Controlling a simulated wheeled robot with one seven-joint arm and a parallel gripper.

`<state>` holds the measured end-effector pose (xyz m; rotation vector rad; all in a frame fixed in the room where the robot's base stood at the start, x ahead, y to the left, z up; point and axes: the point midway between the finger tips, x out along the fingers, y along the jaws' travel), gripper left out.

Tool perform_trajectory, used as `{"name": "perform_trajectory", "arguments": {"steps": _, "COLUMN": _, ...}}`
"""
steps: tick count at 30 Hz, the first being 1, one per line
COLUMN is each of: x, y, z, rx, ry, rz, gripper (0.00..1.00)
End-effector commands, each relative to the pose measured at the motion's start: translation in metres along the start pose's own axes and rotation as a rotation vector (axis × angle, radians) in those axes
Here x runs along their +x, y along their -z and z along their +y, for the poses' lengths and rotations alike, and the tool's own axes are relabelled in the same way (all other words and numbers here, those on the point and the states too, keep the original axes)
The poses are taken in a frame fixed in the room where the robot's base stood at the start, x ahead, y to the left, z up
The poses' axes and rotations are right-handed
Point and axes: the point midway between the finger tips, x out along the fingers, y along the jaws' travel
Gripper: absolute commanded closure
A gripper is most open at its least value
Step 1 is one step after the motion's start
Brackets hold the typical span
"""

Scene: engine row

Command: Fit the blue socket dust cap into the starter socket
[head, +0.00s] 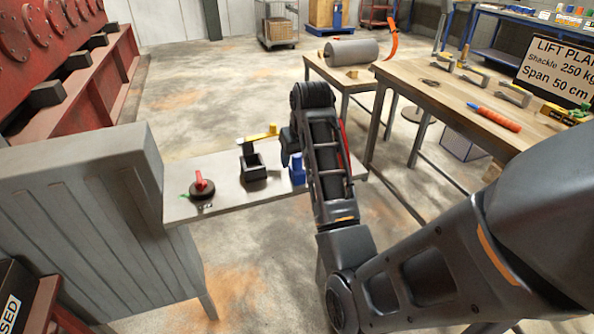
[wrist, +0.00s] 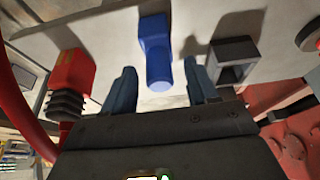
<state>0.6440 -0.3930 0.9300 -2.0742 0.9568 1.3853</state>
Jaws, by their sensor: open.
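The blue socket dust cap (wrist: 155,45) is a block with a round knob, standing on the pale bench top (head: 226,203). In the head view the cap (head: 297,172) is partly hidden by my arm. My gripper (wrist: 160,68) is open, with one finger on each side of the cap's knob and gaps visible on both sides. In the wrist view a black square open socket (wrist: 235,52), which looks like the starter socket, is just right of the cap. In the head view this socket (head: 254,172) is left of the cap, with its opening up.
A red-handled switch (head: 202,184) sits on the bench's left part. In the wrist view a red plug (wrist: 72,75) with a black ribbed boot and red cable is left of my gripper. A grey ribbed casing (head: 85,205) borders the bench.

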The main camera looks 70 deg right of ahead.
Motion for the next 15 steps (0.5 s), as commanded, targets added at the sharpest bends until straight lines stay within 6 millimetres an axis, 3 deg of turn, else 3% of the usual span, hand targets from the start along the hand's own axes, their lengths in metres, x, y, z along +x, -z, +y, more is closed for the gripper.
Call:
{"name": "perform_trajectory", "arguments": {"steps": 5, "x": 0.0001, "y": -0.0001, "z": 0.0, "rx": 0.0, "ry": 0.0, "rz": 0.0, "gripper": 0.42}}
{"name": "perform_trajectory", "arguments": {"steps": 15, "x": -0.0001, "y": -0.0002, "z": 0.0001, "rx": 0.0, "ry": 0.0, "rz": 0.0, "gripper": 0.74}}
